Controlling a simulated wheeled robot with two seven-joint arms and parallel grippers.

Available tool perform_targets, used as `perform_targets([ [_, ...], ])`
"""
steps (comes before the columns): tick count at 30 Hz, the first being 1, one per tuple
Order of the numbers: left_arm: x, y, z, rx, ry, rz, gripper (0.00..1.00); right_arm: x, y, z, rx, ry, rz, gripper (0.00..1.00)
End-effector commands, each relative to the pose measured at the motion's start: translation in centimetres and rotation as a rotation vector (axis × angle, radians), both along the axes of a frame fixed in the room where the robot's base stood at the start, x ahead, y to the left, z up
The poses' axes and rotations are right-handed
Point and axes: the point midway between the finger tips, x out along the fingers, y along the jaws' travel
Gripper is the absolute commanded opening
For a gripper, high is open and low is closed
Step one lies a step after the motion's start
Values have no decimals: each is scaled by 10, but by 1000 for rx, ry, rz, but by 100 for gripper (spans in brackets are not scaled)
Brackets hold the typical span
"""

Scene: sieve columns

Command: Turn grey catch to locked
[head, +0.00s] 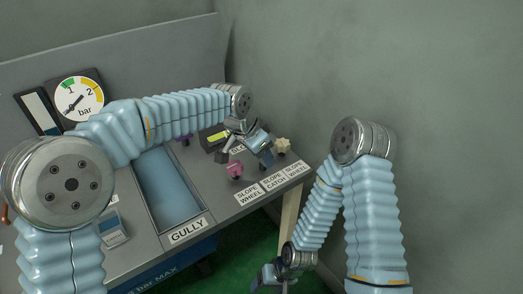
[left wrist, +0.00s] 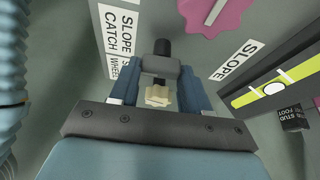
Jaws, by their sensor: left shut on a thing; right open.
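My left gripper (head: 263,153) reaches down over the right end of the grey panel. In the left wrist view its fingers (left wrist: 160,72) are shut on the dark grey catch (left wrist: 162,47), whose black end sticks out past the fingertips. In the head view the gripper mostly hides the catch. The slope catch label (left wrist: 118,38) lies beside it in the wrist view. My right gripper (head: 275,279) is open, low at the bottom of the head view, away from the panel. Whether the catch sits at locked cannot be read.
A pink wheel (head: 235,170) stands left of the catch and a beige wheel (head: 282,146) right of it, both close. A yellow-green level (left wrist: 275,88) lies nearby. The gully trough (head: 168,190) and a pressure gauge (head: 76,99) are further left. A grey wall rises behind.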

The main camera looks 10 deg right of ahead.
Motion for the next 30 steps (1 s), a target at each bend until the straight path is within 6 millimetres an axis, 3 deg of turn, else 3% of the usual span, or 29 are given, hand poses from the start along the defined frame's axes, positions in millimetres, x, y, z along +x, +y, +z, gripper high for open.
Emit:
perform_targets([
  [22,1,0,0,1,-1,-87,16,0,0,4,1,0,1,70],
  [23,1,0,0,1,-1,-87,50,0,0,4,1,0,1,70],
  [27,1,0,0,0,-1,-86,71,0,0,4,1,0,1,70],
  [30,1,0,0,0,-1,-86,72,0,0,4,1,0,1,70],
])
